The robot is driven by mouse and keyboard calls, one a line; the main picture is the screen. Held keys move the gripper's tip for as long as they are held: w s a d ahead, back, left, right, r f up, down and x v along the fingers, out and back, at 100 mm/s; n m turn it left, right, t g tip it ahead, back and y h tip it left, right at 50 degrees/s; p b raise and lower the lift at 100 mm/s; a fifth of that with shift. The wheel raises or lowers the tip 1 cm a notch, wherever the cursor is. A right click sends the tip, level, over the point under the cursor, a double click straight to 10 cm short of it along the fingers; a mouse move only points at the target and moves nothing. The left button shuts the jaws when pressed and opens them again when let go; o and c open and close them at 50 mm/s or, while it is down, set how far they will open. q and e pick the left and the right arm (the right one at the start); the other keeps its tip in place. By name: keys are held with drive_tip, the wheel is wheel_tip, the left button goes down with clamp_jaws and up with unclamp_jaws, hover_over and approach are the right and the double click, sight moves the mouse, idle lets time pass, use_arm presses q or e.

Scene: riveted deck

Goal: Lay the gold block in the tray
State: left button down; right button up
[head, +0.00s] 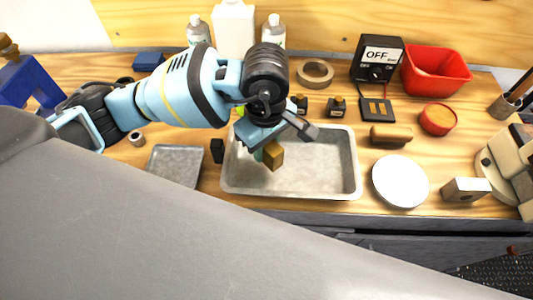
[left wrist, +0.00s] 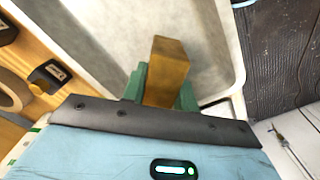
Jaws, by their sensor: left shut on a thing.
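The gold block (head: 273,156) is between the fingers of my left gripper (head: 265,147), over the left part of the grey metal tray (head: 335,187). In the left wrist view the gold block (left wrist: 167,72) stands out between the green fingertips (left wrist: 160,88), with the pale floor and rim of the tray (left wrist: 226,40) behind it. The gripper is shut on the block. Whether the block touches the tray floor I cannot tell. My right gripper is not in view.
A smaller flat grey tray (head: 175,166) and a small black block (head: 217,150) lie left of the tray. A white plate (head: 400,181) and a brown block (head: 391,133) are on the right. Bottles and a tape roll (head: 315,73) stand behind. The table's front edge is close.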

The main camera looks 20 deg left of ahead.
sight(266, 157)
use_arm(q)
drive_tip(key=shift+f, duration=1.8)
drive_tip(key=shift+f, duration=0.1)
drive_tip(key=shift+f, duration=0.1)
drive_tip(key=c, duration=1.1)
unclamp_jaws()
wheel_tip(266, 157, up, 12)
drive_tip(key=shift+r, duration=0.2)
